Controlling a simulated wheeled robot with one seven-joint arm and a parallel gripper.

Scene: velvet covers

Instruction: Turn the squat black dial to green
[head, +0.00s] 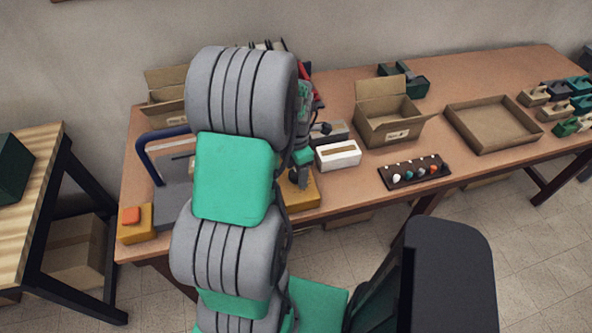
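My gripper (300,178) is small in the head view, pointing down over a yellow box (306,199) near the front edge of the table. Its dark fingers are at or just above the top of this box. I cannot tell whether they are open or shut, or whether they touch anything. No squat black dial can be made out clearly; the gripper and my arm cover part of the yellow box's top. No green mark for a dial shows either.
A white box (338,155) and a grey box (336,131) stand close right of my gripper. A dark board with coloured knobs (414,171), an open carton (391,124) and a shallow tray (494,124) lie farther right. A yellow box with an orange top (137,224) stands left.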

